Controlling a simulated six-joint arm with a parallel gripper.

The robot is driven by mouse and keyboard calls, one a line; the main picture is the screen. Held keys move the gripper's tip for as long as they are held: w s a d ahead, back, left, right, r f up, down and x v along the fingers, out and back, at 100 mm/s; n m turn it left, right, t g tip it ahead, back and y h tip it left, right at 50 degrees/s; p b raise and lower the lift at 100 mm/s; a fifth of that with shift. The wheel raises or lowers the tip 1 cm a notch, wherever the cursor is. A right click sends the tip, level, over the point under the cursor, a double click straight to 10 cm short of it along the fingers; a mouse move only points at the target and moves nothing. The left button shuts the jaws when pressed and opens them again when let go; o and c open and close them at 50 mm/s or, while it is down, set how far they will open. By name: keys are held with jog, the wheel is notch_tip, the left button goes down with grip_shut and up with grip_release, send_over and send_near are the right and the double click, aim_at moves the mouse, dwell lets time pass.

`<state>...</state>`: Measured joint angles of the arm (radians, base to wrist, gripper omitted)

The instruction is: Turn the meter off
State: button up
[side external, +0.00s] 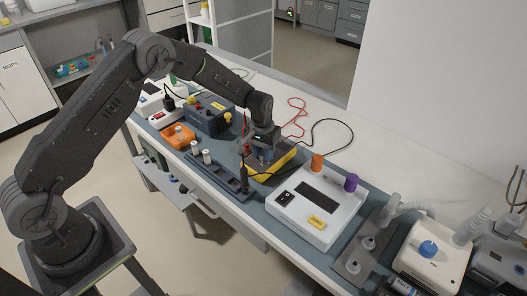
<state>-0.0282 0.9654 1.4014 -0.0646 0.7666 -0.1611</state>
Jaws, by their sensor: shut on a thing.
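The meter is a yellow-edged device (288,160) lying on the blue-grey mat in the middle of the bench. My gripper (262,156) points down over the meter, with its fingers low at the meter's face. The gripper is shut on what appears to be the meter's dial. The fingers and wrist hide the dial and most of the face, so the dial's setting cannot be read. A red lead and a black lead run close by the gripper.
A white console (316,212) with orange and purple knobs stands just right of the meter. A dark strip with white-topped posts (207,157) lies in front-left. Loose red and black cables (335,122) lie behind.

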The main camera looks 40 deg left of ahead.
aim_at(261, 153)
jog(key=shift+n, duration=2)
jog(key=o, duration=0.9)
jog(key=shift+o, duration=0.2)
notch_tip(261, 153, up, 14)
jog(key=shift+s+a, duration=0.2)
jog(key=shift+a, duration=0.05)
